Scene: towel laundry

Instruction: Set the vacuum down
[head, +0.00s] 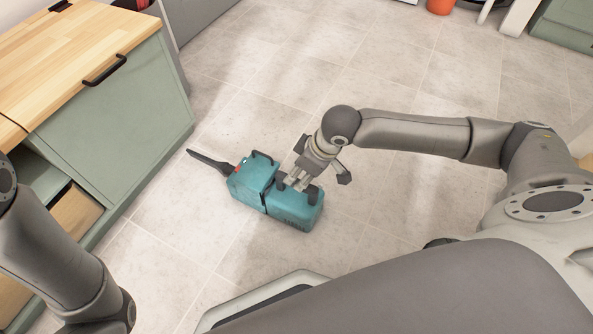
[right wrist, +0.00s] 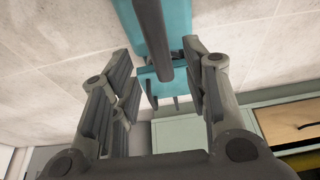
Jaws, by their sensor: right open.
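The vacuum (head: 247,187) is a teal, boxy handheld unit with a black nozzle pointing to the left. It appears to rest on the tiled floor beside the green cabinet. My right gripper (head: 298,183) is over its right part, at the dark handle. In the right wrist view, the vacuum's teal body (right wrist: 180,22) and dark handle bar show between the spread fingers of my right gripper (right wrist: 160,72). The fingers are open on either side of the handle, with gaps. My left arm shows at the lower left of the head view, but its gripper is out of view.
A green cabinet (head: 120,120) with a wooden top stands at the left, with an open drawer (head: 72,212) low on its front. The tiled floor (head: 400,80) is clear behind and right of the vacuum. An orange object (head: 440,6) stands at the far edge.

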